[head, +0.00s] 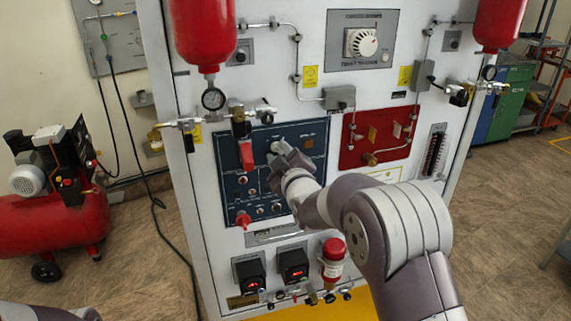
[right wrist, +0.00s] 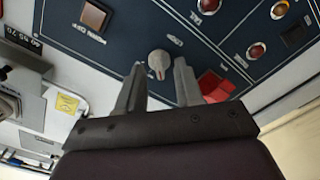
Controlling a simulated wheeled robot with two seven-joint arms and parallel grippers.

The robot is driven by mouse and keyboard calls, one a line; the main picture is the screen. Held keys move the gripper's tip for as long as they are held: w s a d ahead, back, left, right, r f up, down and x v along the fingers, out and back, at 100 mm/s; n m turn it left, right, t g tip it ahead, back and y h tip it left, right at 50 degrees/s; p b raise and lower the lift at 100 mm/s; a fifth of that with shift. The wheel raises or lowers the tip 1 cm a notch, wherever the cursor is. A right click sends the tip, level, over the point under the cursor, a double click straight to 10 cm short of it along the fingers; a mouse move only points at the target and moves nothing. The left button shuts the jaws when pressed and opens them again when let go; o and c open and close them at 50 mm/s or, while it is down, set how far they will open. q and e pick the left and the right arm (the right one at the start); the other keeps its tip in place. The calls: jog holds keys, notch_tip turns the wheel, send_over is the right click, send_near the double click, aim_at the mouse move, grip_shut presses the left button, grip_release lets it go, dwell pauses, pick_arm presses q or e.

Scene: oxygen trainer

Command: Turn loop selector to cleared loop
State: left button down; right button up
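The selector knob (right wrist: 158,63) is round and grey with a red pointer mark, on the dark blue panel (right wrist: 225,22) in the right wrist view. My right gripper (right wrist: 159,68) is open, with one finger on each side of the knob in that picture. I cannot tell whether the fingers touch it. My left gripper is not in view.
A red panel (head: 355,152) is right of the blue one. A red lever (head: 246,155) stands out close left of my right gripper. Red cylinders (head: 203,35) with gauges and pipes are above. A red compressor (head: 50,215) stands on the floor at left.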

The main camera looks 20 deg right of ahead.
jog(key=s+b, duration=0.2)
jog(key=s, duration=1)
jog(key=shift+d, duration=0.2)
jog(key=shift+s, duration=0.1)
jog(key=s+f+m+g, duration=0.3)
jog(key=f+g, duration=0.1)
jog(key=f, duration=0.2)
jog(key=s+f+m+g, duration=0.2)
jog(key=s+f+g, duration=0.1)
jog(key=f, duration=0.2)
jog(key=s+f+m+g+p, duration=0.4)
jog(key=s+g, duration=0.5)
jog(key=s, duration=0.7)
jog(key=shift+a+g+h+p, duration=0.25)
jog(key=shift+g+h+p, duration=0.05)
jog(key=shift+p, duration=0.95)
